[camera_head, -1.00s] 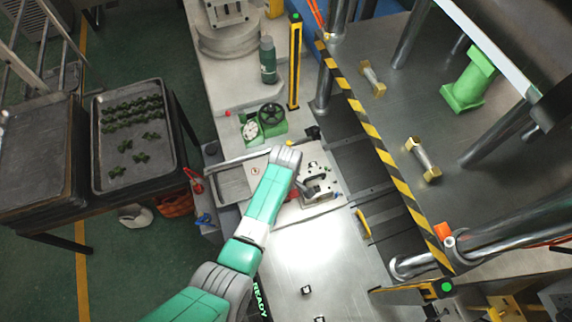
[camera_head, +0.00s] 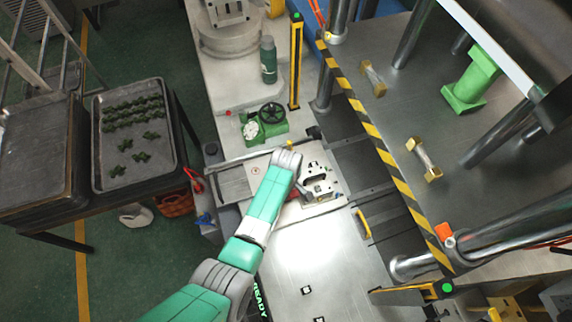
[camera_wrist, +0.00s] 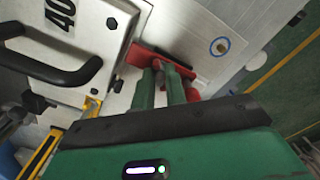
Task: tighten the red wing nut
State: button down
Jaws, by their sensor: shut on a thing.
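The red wing nut (camera_wrist: 139,57) shows in the wrist view against a pale panel, with its red parts showing beside and behind my fingers. My gripper (camera_wrist: 163,68) has its two green fingers close together on it, shut on the nut. Part of the nut is hidden by the fingers. In the head view my wrist is over the bench beside the small metal fixture (camera_head: 320,189). My fingertips and the nut cannot be made out clearly there.
A white box (camera_wrist: 112,18) marked 40 with a black handle (camera_wrist: 82,74) stands left of my fingers in the wrist view. In the head view a green gauge unit (camera_head: 271,113) and a green bottle (camera_head: 268,60) stand behind. The front bench (camera_head: 300,260) is mostly clear.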

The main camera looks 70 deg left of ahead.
jog(key=m, duration=0.5)
jog(key=shift+m, duration=0.4)
jog(key=m, duration=0.5)
jog(key=shift+m+p, duration=0.3)
jog(key=m, duration=0.5)
jog(key=shift+r, duration=0.1)
jog(key=m, duration=0.5)
dwell(0.5)
jog(key=c, duration=1.4)
grip_release()
jog(key=shift+c, duration=0.2)
